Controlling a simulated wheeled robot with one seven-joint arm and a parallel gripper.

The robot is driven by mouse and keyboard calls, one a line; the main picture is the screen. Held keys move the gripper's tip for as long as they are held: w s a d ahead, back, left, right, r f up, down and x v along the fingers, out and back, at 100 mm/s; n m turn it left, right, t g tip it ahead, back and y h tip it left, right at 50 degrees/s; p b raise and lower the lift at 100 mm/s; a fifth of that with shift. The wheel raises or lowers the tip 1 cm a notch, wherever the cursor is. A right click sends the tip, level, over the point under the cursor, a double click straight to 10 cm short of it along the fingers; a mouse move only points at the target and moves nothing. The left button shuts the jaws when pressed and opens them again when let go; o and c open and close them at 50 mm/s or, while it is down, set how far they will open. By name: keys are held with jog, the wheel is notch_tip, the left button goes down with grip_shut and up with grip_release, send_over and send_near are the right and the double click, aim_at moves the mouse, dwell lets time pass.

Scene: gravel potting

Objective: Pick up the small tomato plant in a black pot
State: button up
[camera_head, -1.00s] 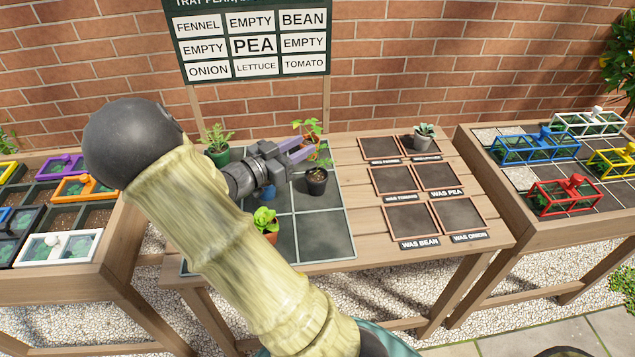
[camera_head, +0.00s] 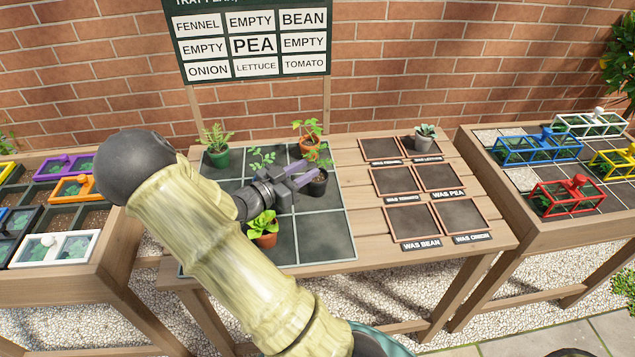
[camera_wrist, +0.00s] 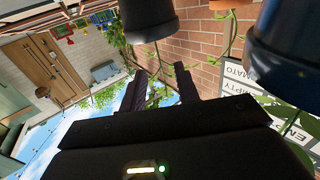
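The small tomato plant in a black pot (camera_head: 317,186) stands on the tray right of my gripper. Its green leaves (camera_head: 319,157) rise just beyond the fingertips. My gripper (camera_head: 312,171) is open, its two purple fingers apart and pointing right, at about the height of the pot's rim or above it. In the wrist view, which is upside down, the black pot (camera_wrist: 150,20) is ahead of the open fingers (camera_wrist: 161,73). I cannot tell whether the fingers touch the plant.
A lettuce in a terracotta pot (camera_head: 264,235) is close below my gripper. A terracotta-potted plant (camera_head: 309,143) and a green-potted plant (camera_head: 216,156) stand behind. A blue pot (camera_wrist: 285,45) is close in the wrist view. Labelled squares (camera_head: 407,183) lie right.

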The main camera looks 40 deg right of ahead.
aim_at(322, 172)
jog(key=shift+d, duration=0.15)
jog(key=d, duration=0.6)
jog(key=shift+w, duration=0.1)
grip_shut()
